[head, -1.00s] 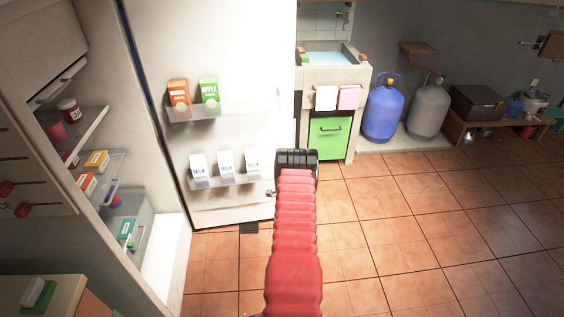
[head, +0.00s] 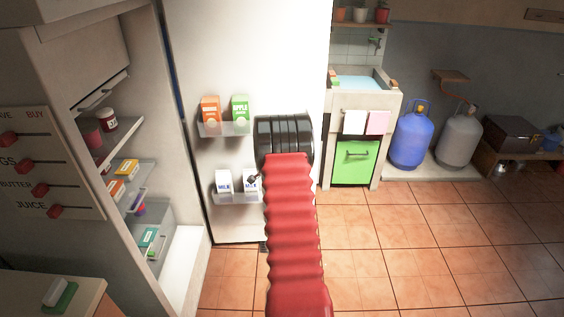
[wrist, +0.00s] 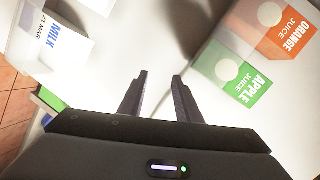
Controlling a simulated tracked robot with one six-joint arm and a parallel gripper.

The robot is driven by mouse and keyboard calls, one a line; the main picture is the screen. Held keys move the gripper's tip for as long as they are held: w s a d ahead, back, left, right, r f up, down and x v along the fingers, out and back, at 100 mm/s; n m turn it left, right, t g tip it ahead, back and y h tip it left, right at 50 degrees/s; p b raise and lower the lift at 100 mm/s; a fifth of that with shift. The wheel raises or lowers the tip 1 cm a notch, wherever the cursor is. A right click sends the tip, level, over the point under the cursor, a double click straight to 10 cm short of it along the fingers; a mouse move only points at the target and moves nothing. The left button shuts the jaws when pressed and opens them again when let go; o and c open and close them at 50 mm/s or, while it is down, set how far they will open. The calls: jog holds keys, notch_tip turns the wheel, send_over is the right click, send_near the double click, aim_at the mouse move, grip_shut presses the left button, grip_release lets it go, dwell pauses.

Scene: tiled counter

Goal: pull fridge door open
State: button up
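The white fridge door (head: 280,60) stands swung wide open in the head view, with its inner side facing me. Its upper rack (head: 228,129) holds an orange juice carton (head: 210,109) and a green apple juice carton (head: 240,108). Its lower rack holds milk cartons (head: 223,181), partly covered by my arm. The fridge body with shelves (head: 128,157) is open at the left. My gripper (wrist: 157,80) is open and empty in the wrist view, in front of the door's inner side, between a milk carton and the apple juice.
A slider panel (head: 40,165) stands at the far left. A sink unit with a green door (head: 354,162) stands right of the fridge door. A blue gas bottle (head: 411,135) and a grey one (head: 458,140) stand further right. The tiled floor (head: 430,250) is clear.

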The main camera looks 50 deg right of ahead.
jog(key=w+a+r+n+g+y, duration=0.15)
jog(key=a+r+n, duration=0.25)
jog(key=a+r, duration=0.7)
jog(key=a+r+n+y, duration=0.35)
jog(key=a+r, duration=0.25)
jog(key=a, duration=0.8)
jog(key=s+a+r+n+g+y, duration=0.1)
jog(key=s+a+r+n, duration=0.15)
jog(key=s+a, duration=0.4)
jog(key=s+a+r+n+y, duration=0.1)
jog(key=s+a+r+n, duration=0.2)
jog(key=a, duration=0.7)
jog(key=s+a+r+n+g+y, duration=0.1)
jog(key=s+a+n, duration=0.1)
jog(key=s+a, duration=0.5)
jog(key=s+a+f+n+g+y, duration=0.1)
jog(key=s+a+n, duration=0.2)
jog(key=s+a, duration=0.3)
jog(key=s+a+f+n+g, duration=0.1)
jog(key=s+a, duration=0.4)
jog(key=s, duration=0.5)
jog(key=shift+s+a+f+n+y, duration=0.35)
jog(key=shift+f+n+y, duration=0.1)
jog(key=shift+n, duration=0.75)
jog(key=shift+g, duration=0.25)
